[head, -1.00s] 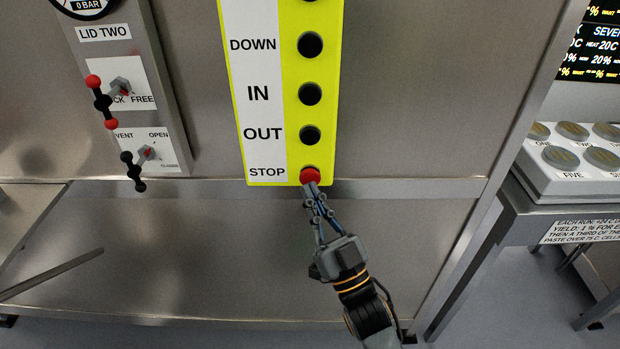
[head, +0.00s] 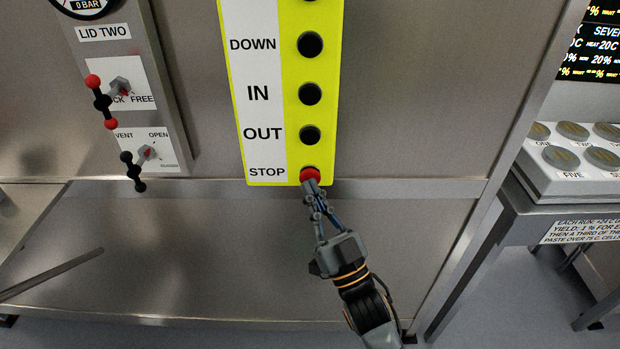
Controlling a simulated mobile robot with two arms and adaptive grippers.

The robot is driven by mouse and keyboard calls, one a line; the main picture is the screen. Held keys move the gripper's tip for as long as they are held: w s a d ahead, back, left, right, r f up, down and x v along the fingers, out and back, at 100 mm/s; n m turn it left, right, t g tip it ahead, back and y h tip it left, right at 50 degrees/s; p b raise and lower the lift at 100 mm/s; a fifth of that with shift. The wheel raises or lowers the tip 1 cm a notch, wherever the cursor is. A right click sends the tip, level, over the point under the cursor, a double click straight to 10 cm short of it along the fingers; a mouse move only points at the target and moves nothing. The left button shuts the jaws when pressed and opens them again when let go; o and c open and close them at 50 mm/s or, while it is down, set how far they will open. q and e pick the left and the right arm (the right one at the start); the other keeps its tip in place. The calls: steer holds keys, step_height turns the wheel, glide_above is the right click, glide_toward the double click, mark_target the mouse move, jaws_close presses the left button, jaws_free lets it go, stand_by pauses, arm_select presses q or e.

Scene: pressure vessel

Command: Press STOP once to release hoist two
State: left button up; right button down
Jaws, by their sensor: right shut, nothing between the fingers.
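The yellow hoist control panel (head: 330,60) hangs on the metal wall, with black buttons beside the labels DOWN, IN and OUT. The red STOP button (head: 310,174) is at its bottom. My right gripper (head: 309,185) is shut and empty, its fingertips at the lower edge of the STOP button. They overlap the button's lower part in the picture, and I cannot tell whether they press on it. My left gripper is not in view.
The LID TWO panel (head: 104,33) with a gauge and two levers (head: 101,101) is at the upper left. A metal bar (head: 50,274) sticks out at the lower left. A white unit with round numbered pads (head: 560,157) stands on a table at the right.

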steer(key=shift+w, duration=0.45)
stand_by(0.6)
steer(key=shift+s, duration=0.9)
steer(key=shift+s+p, duration=0.95)
steer(key=shift+s, duration=1.55)
